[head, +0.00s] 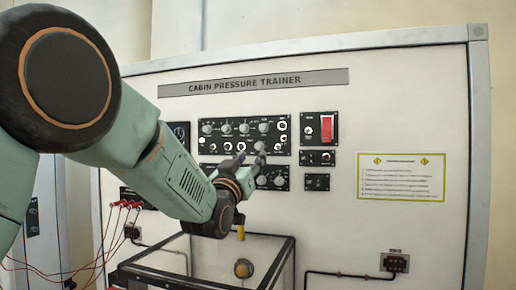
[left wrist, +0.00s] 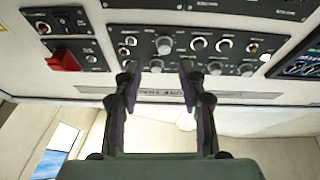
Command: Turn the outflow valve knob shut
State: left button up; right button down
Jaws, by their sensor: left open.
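The cabin pressure trainer's main black panel (head: 235,137) carries two rows of knobs and switches. Labels are too small to read, so I cannot tell for sure which is the outflow valve knob. A larger grey knob (head: 259,146) in the lower row is close to my left gripper (head: 251,158). In the left wrist view, which is upside down, this knob (left wrist: 164,44) shows beyond the gap between the fingers of my left gripper (left wrist: 158,68). The fingers are apart and empty. I see no clear contact. My right gripper is not in view.
A red switch (head: 327,128) is right of the panel, and also in the left wrist view (left wrist: 64,60). A lower knob panel (head: 271,178) is partly behind my gripper. Red leads (head: 125,204) hang at left. An open-topped box (head: 275,268) stands below.

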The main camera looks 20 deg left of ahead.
aim_at(258, 147)
pick_arm(q)
jog(key=x, duration=0.2)
jog(key=p+x, duration=0.1)
jog(key=a+p+x, duration=0.1)
jog(key=x, duration=0.1)
jog(key=shift+w+d, duration=0.1)
jog(key=shift+w, duration=0.3)
jog(key=shift+w+d+r, duration=0.2)
jog(key=shift+w+d, duration=0.05)
jog(key=shift+d, duration=0.15)
jog(key=shift+a, duration=0.45)
jog(key=shift+c, duration=0.3)
jog(key=shift+f, duration=0.1)
jog(key=c, duration=0.3)
jog(key=shift+w+d, duration=0.1)
jog(key=shift+d, duration=0.2)
jog(key=c, duration=0.3)
jog(key=shift+a, duration=0.2)
grip_shut()
